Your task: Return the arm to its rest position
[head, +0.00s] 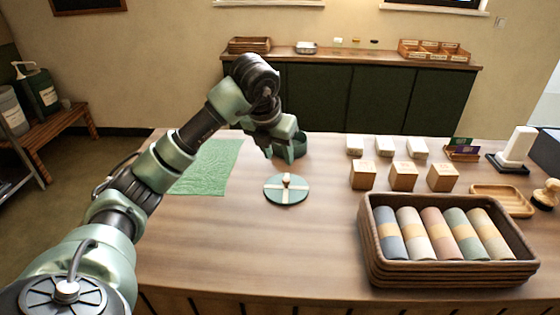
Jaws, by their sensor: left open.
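My left arm reaches in from the left over the wooden counter (330,235). Its gripper (284,150) hangs above the counter's back part, pointing down, open, with no object visibly held. My right gripper is not in view.
A green mat (212,168) lies partly behind my left arm. A brown basket (450,279) of rolled cloths stands at front right. Small wooden boxes (403,177) and white blocks (386,147) stand behind it. The front-middle counter is clear.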

